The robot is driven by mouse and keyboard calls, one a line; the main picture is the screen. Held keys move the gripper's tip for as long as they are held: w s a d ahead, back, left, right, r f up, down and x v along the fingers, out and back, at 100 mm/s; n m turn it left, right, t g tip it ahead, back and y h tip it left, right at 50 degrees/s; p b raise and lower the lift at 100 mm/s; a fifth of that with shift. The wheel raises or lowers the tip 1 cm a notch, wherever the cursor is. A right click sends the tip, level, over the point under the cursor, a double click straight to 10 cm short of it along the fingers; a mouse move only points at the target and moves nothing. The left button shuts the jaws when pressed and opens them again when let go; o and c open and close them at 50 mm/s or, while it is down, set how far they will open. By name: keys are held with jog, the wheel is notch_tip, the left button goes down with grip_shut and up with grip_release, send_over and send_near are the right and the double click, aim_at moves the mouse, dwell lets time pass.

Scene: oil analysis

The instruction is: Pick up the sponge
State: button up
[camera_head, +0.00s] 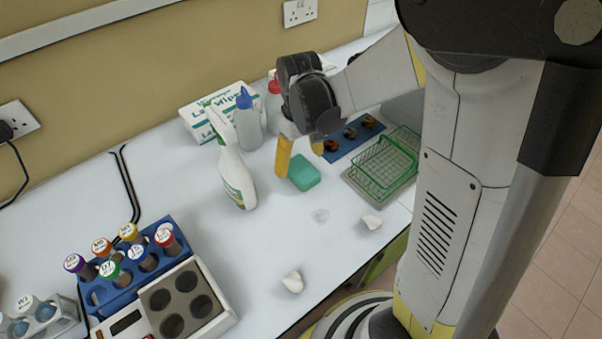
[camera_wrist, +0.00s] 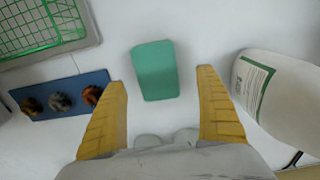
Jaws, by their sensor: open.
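The sponge (camera_head: 304,174) is a green block lying flat on the white bench, to the right of the spray bottle. In the wrist view the sponge (camera_wrist: 156,71) lies ahead of and between my two yellow fingers, a little left of the middle of the gap. My gripper (camera_head: 300,160) points down over the bench just beside the sponge. In the wrist view my gripper (camera_wrist: 162,76) is open and empty, with its fingers apart from the sponge. In the head view the arm hides part of the area behind the sponge.
A white spray bottle (camera_head: 232,165) stands close left of the sponge; it also shows in the wrist view (camera_wrist: 275,98). A blue tray (camera_head: 352,138) with small dark items and a green wire basket (camera_head: 383,164) are on the right. Crumpled white pieces (camera_head: 293,281) lie in front.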

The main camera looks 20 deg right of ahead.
aim_at(301, 169)
jog(key=f+b, duration=0.1)
jog(key=f, duration=0.3)
jog(key=shift+d+f+b, duration=0.15)
jog(key=shift+d+b, duration=0.05)
jog(key=shift+b, duration=0.2)
jog(key=c, duration=0.9)
jog(key=shift+r, duration=0.2)
notch_tip(301, 169, up, 4)
jog(key=p, duration=0.2)
jog(key=shift+r+p, duration=0.25)
jog(key=shift+p, duration=0.1)
jog(key=s+d+r+p, duration=0.1)
jog(key=d+r, duration=0.1)
jog(key=d, duration=0.1)
jog(key=s+d+r+p, duration=0.1)
jog(key=s+d+r, duration=0.1)
jog(key=d, duration=0.2)
jog(key=s+d+r+p, duration=0.1)
jog(key=s+d+r, duration=0.1)
jog(key=d, duration=0.1)
jog(key=shift+s+d+r+p, duration=0.15)
jog(key=shift+s+d+p, duration=0.05)
jog(key=shift+p, duration=0.15)
